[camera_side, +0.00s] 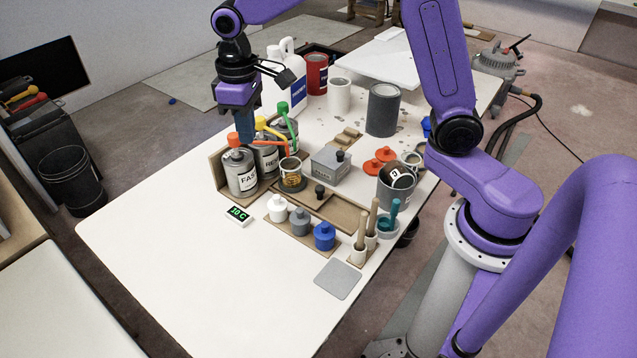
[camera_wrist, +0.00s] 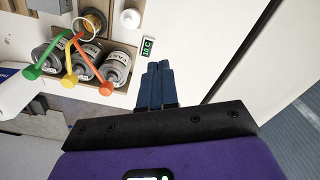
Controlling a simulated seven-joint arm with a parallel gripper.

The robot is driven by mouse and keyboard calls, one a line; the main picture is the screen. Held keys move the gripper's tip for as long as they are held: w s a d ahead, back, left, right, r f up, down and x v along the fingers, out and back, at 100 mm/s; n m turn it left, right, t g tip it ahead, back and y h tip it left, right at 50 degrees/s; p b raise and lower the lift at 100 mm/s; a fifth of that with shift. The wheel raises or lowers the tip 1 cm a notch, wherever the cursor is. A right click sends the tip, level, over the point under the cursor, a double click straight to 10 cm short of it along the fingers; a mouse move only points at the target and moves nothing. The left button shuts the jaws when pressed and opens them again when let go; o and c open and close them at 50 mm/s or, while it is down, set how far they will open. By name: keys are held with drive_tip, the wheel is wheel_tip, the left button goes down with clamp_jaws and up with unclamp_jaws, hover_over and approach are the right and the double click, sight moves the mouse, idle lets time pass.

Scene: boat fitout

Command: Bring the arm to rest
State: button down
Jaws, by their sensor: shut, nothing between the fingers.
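My gripper (camera_side: 246,128) has dark blue fingers pressed together with nothing between them. In the side view it hangs pointing down above the left part of the table, in front of or over the row of cans. In the wrist view the shut fingers (camera_wrist: 157,82) point toward the white table top, beside the cans and a small display reading 10 C (camera_wrist: 148,46). The fingertips look clear of the cans, though the side view overlaps them. My arm is bent high over the table.
Cans with red (camera_side: 240,172), yellow and green spouts stand in a wooden holder below my gripper. A white jug (camera_side: 287,75), a grey tin (camera_side: 383,110), a metal box (camera_side: 331,165) and small bottles (camera_side: 299,221) stand around. The front left of the table (camera_side: 170,240) is bare.

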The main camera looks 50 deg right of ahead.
drive_tip(key=s+d+n, duration=0.3)
drive_tip(key=s+d, duration=0.1)
drive_tip(key=s, duration=1)
drive_tip(key=s+d+f+n, duration=0.1)
drive_tip(key=s+d+n, duration=0.3)
drive_tip(key=s, duration=1)
drive_tip(key=shift+s, duration=0.2)
drive_tip(key=shift+d, duration=0.1)
